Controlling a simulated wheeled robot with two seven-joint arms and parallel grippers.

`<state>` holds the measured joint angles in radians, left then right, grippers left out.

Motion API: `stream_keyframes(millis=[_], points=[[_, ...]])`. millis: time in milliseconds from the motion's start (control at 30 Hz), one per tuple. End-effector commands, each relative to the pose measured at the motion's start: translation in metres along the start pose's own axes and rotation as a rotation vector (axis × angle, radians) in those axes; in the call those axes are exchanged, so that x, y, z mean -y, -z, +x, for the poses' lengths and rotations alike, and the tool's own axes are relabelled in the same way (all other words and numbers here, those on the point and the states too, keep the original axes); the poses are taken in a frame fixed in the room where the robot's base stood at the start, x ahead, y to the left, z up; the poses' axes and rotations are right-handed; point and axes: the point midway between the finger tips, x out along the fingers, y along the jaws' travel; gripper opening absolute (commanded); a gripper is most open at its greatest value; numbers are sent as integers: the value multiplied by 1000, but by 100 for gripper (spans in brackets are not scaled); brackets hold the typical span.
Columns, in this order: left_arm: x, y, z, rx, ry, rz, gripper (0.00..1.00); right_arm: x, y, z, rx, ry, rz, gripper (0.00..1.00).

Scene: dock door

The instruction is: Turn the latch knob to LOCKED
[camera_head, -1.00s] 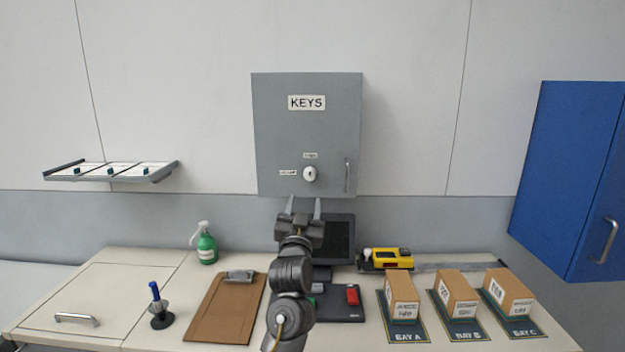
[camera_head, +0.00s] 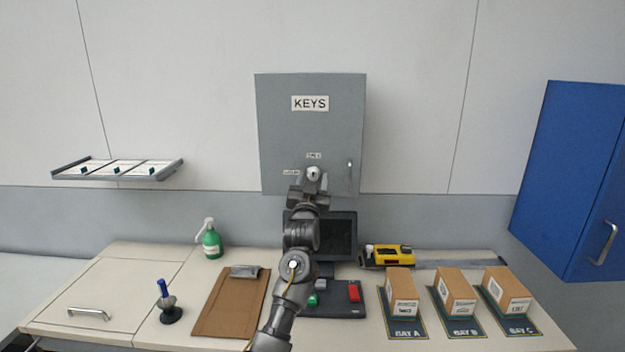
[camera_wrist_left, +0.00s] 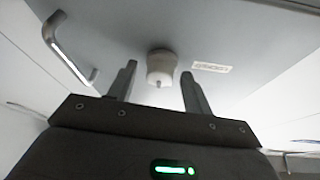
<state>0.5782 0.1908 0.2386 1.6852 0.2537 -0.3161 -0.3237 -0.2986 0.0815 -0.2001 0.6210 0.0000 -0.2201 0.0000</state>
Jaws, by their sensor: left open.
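The white latch knob (camera_head: 313,173) sits low on the front of the grey KEYS cabinet (camera_head: 277,120). Small labels stand above it and to its left; their text is too small to read. My left gripper (camera_head: 312,182) is at the knob, in front of the cabinet. In the left wrist view the open fingers (camera_wrist_left: 158,82) stand on either side of the knob (camera_wrist_left: 160,66), with gaps on both sides and nothing held. The cabinet's handle (camera_head: 349,178) is right of the knob; it also shows in the wrist view (camera_wrist_left: 68,50). My right gripper is not in view.
A monitor (camera_head: 345,235) stands behind my left arm. A green spray bottle (camera_head: 211,242), a clipboard (camera_head: 230,305), a stamp (camera_head: 168,303), a yellow device (camera_head: 388,256) and boxes (camera_head: 455,291) are on the counter. A blue cabinet (camera_head: 570,180) hangs at right.

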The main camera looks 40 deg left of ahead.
Motion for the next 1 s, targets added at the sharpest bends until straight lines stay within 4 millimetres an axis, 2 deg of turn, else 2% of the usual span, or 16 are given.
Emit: stream_keyframes(millis=[33, 300, 333, 667, 1000], points=[[0, 0, 0, 0, 0, 0, 49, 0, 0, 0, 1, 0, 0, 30], [0, 0, 0, 0, 0, 0, 13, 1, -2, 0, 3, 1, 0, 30], [0, 0, 0, 0, 0, 0, 12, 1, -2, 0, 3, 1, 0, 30], [-2, -2, -1, 0, 23, -57, 12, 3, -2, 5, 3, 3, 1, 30], [-4, -2, -1, -9, 120, -292, 12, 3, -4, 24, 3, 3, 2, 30]])
